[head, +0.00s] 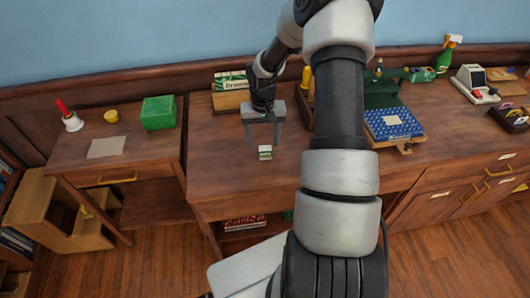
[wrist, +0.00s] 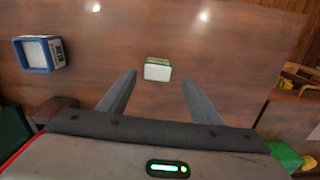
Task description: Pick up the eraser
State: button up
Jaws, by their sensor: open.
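A small white block with a green sleeve, which looks like the eraser (head: 265,153), lies on the brown desk (head: 228,172) near its front. In the wrist view the eraser (wrist: 157,70) shows its white face between and just beyond my two fingertips. My gripper (head: 264,146) points down at the desk with its fingers spread to either side of the eraser in the picture. The open gripper (wrist: 158,84) is empty and no finger visibly touches the eraser. The exact height of the fingertips above the desk is hard to tell.
A blue-framed white box (wrist: 38,54) stands to the left in the wrist view. A boxed item on a wooden stand (head: 231,90) is behind my gripper. A green box (head: 158,113) is on the left desk. A blue patterned box (head: 393,123) lies right of my arm.

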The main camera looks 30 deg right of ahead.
aim_at(265, 147)
jog(key=f, duration=0.4)
jog(key=shift+s+d+f, duration=0.2)
jog(key=shift+f, duration=0.2)
jog(key=c, duration=1.2)
jog(key=shift+o, duration=0.2)
notch_tip(265, 147, up, 10)
jog(key=shift+r, duration=0.1)
jog(key=o, duration=0.4)
jog(key=shift+c, duration=1.4)
